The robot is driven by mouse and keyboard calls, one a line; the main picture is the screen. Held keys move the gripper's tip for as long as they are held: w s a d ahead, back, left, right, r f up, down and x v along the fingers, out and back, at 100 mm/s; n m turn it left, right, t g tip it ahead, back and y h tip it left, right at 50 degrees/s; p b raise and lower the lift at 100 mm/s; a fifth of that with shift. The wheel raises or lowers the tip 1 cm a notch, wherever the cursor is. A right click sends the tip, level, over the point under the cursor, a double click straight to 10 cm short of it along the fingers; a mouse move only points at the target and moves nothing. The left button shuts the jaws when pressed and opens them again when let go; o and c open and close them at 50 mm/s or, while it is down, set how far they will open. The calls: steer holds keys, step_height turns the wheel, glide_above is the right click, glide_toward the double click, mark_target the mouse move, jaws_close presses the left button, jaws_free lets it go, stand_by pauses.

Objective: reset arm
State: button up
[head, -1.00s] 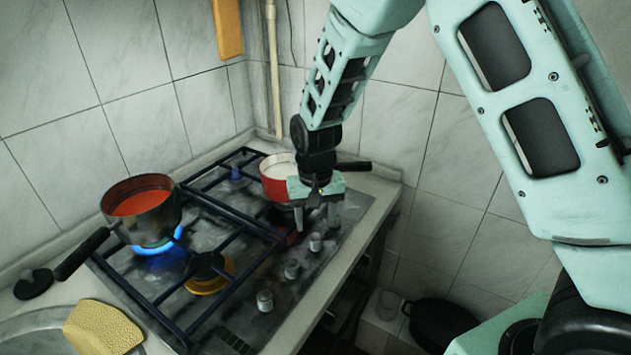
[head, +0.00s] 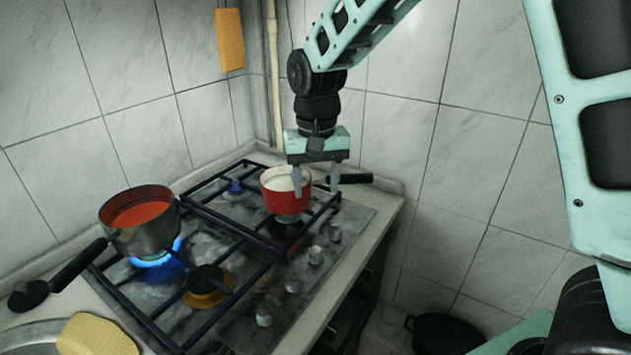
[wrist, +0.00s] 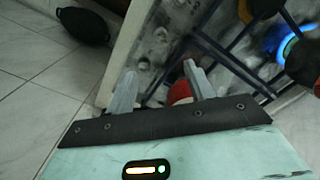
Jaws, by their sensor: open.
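My gripper (head: 316,188) is open and empty, its two fingers pointing down in front of and above the red pot in the head view. The wrist view also shows my gripper (wrist: 158,85) with its fingers spread. The red pot (head: 284,200) with white contents stands upright on the back right of the stove, its dark handle pointing right. It shows partly in the wrist view (wrist: 180,93), mostly hidden behind a finger and the gripper body. I cannot tell the exact gap between finger and pot.
A dark pot (head: 146,235) with orange-red contents stands over a lit blue flame on the left. The stove (head: 225,260) has raised dark grates and front knobs. A yellow cloth (head: 97,337) lies at the lower left. A black pan (head: 440,333) is on the floor. Tiled walls are close behind.

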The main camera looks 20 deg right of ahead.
steer(key=s+a+n, duration=0.3)
steer(key=s+n, duration=0.2)
steer(key=s, duration=0.8)
steer(key=s+a+n, duration=0.3)
steer(key=s+n, duration=0.1)
steer(key=s, duration=1)
steer(key=shift+a+f+n+y, duration=0.2)
steer(key=shift+n+y, duration=0.1)
steer(key=shift+n, duration=0.1)
